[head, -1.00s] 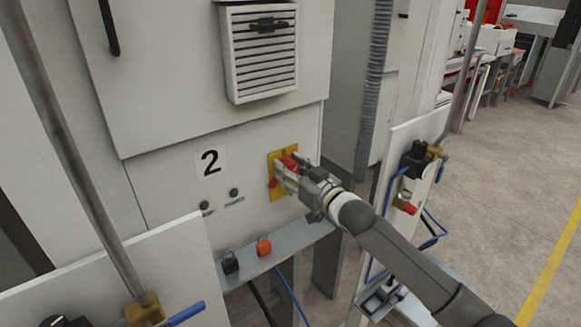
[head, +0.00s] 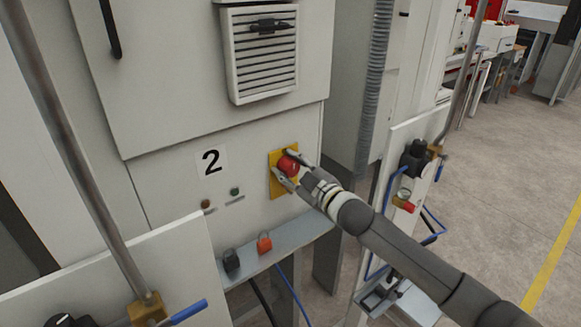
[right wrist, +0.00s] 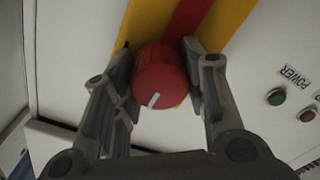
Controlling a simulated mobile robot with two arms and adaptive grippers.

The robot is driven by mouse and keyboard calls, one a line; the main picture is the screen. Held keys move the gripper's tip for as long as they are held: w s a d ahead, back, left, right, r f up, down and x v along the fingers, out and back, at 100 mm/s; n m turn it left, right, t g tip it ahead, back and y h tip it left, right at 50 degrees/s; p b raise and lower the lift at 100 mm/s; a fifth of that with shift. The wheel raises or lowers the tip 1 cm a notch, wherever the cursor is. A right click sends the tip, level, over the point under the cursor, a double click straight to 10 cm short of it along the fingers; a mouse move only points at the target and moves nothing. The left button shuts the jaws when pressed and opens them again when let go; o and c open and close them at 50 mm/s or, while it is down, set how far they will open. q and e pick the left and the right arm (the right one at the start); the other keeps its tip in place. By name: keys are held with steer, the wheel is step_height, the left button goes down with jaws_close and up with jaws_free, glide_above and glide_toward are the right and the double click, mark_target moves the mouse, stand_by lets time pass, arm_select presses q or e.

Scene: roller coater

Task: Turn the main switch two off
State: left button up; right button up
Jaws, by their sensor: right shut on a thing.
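The right wrist view shows the two fingers (right wrist: 162,85) at the knob's sides. My left gripper is in neither view.
A green button (head: 234,191) and a dark red button (head: 206,204) sit below the label. A ledge (head: 290,245) below carries a black padlock (head: 231,260) and an orange padlock (head: 264,243). A panel with blue hoses (head: 405,150) stands to the right.

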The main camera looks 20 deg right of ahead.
stand_by(0.5)
steer(key=o, duration=1)
steer(key=v, duration=1.2)
